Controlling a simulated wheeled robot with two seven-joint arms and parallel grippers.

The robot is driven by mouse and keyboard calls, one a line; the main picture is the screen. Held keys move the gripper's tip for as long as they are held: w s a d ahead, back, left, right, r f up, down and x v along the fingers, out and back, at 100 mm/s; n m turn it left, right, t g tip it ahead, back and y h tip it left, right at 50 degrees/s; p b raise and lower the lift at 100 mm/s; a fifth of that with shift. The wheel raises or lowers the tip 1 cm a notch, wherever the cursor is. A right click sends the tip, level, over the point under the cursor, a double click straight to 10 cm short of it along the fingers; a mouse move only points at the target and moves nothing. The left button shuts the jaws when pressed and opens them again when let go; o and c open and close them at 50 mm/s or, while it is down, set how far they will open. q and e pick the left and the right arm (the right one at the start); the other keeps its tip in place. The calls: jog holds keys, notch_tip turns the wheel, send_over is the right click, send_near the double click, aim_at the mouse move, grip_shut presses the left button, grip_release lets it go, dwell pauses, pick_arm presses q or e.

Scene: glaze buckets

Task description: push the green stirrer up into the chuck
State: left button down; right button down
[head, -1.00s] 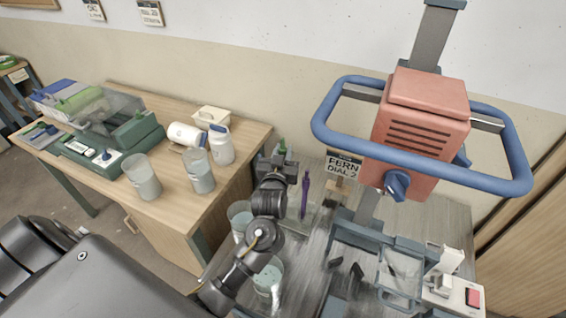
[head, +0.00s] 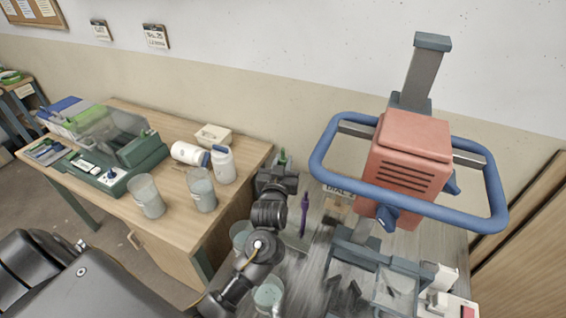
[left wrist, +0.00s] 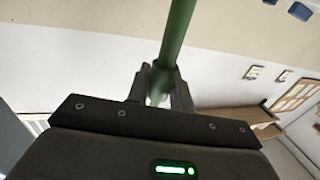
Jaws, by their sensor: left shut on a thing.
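The green stirrer (left wrist: 177,35) is a long rod that stands up between my left gripper's fingers in the left wrist view. My left gripper (left wrist: 162,88) is shut on it. In the head view my left gripper (head: 282,168) is beside the bench, left of the mixer, with only a small green tip of the stirrer (head: 283,156) showing. The mixer has a red head (head: 408,150) ringed by a blue bar, on a grey column (head: 424,75). The chuck is hidden below the head. My right gripper is not in view.
A purple stirrer (head: 304,215) stands upright just right of my left arm. Cups, including one (head: 268,295), stand close by the arm. The blue bar (head: 320,160) juts out around the mixer head.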

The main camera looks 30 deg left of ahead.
aim_at(283, 154)
pick_arm(q)
jog(key=shift+r+p, duration=1.7)
jog(key=shift+r, duration=0.25)
jog(key=shift+f, duration=0.1)
